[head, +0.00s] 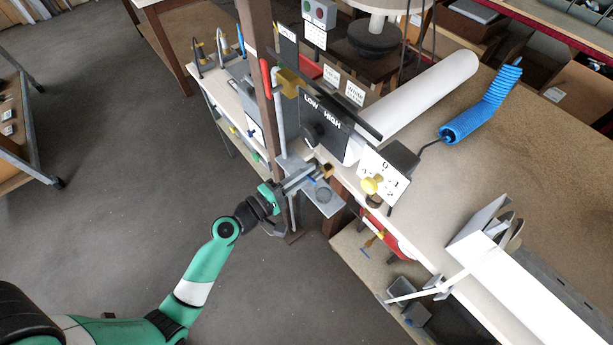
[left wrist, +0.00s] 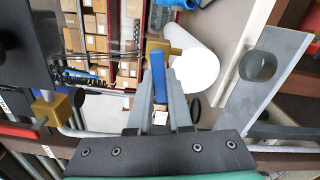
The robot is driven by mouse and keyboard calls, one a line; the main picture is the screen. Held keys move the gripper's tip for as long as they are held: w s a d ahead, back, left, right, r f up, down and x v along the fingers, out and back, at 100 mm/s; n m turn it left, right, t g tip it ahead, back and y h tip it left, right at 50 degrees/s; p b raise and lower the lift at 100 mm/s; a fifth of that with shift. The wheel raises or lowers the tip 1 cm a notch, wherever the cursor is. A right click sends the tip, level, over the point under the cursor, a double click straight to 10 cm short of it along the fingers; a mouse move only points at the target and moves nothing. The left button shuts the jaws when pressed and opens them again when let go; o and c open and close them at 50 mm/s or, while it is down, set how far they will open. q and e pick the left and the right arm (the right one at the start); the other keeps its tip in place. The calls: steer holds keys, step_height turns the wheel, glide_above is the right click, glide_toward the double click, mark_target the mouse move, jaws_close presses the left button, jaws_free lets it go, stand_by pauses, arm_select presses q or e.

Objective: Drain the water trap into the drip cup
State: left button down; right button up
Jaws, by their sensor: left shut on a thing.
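My left gripper (head: 308,178) reaches in from the lower left to the front of the bench. In the left wrist view, its two grey fingers (left wrist: 160,98) are shut on a blue handle (left wrist: 157,72). A brass fitting (left wrist: 165,47) sits at the handle's far end; it also shows in the head view (head: 326,171). A grey drip cup (left wrist: 257,66) stands on a metal plate (left wrist: 262,100), to the right of the fingers and apart from them. In the head view the cup (head: 322,196) is small and dim. I cannot make out the water trap's bowl or any water.
A LOW/HIGH panel (head: 327,122), a brown post (head: 262,85) and a red-handled brass valve (head: 287,82) stand close to my gripper. A white tube (head: 425,98) and a blue coiled hose (head: 482,112) lie on the bench (head: 490,165). Open floor (head: 110,180) lies left.

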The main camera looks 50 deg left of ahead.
arm_select(q)
steer(key=shift+r+m, duration=0.25)
steer(key=shift+m, duration=0.85)
steer(key=c, duration=0.8)
jaws_free()
steer(key=shift+c, duration=0.2)
steer(key=s+b, duration=0.2)
steer(key=s, duration=0.9)
steer(key=shift+s, duration=0.35)
steer(key=shift+a, duration=0.1)
